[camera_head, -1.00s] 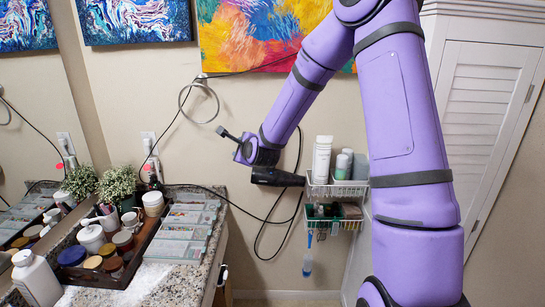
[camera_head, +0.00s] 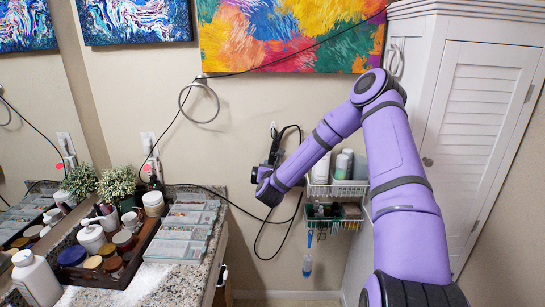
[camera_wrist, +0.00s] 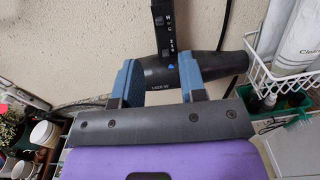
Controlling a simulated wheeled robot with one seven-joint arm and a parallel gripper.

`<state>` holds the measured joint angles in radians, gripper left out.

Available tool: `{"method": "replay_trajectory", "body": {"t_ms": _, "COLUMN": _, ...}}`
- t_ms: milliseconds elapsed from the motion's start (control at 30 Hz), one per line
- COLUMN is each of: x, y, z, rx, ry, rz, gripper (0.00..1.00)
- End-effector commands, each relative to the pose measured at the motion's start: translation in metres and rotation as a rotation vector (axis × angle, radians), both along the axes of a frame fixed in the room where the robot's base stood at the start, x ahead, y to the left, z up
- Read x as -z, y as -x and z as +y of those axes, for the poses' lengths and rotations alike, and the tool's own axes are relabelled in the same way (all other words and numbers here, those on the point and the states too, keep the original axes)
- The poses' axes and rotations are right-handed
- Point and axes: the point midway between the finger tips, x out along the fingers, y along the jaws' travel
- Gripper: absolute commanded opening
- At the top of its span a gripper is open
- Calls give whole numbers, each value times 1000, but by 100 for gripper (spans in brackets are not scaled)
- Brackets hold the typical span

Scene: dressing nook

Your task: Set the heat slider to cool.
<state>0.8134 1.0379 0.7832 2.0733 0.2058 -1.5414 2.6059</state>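The hair dryer hangs at the wall with its handle up. In the wrist view its black handle (camera_wrist: 163,25) carries small sliders and white lettering, too small to read surely; the heat slider's setting cannot be told.
A white wire basket (camera_head: 345,189) with bottles stands close right of the dryer; it also shows in the wrist view (camera_wrist: 285,80). A black cord (camera_head: 262,240) hangs below. The counter (camera_head: 205,262) with a tray of jars is at left, a louvred cabinet (camera_head: 485,110) at right.

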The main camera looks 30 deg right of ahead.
Motion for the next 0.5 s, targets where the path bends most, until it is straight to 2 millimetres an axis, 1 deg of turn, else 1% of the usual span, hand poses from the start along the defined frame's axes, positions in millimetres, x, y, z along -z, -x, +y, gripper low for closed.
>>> {"method": "replay_trajectory", "body": {"t_ms": 300, "x": -1, "y": -44, "z": -30, "rx": -1, "ry": 4, "rz": 0, "gripper": 38}}
{"method": "replay_trajectory", "body": {"t_ms": 500, "x": 0, "y": -68, "z": -47, "rx": -2, "ry": 3, "rz": 2, "gripper": 38}}
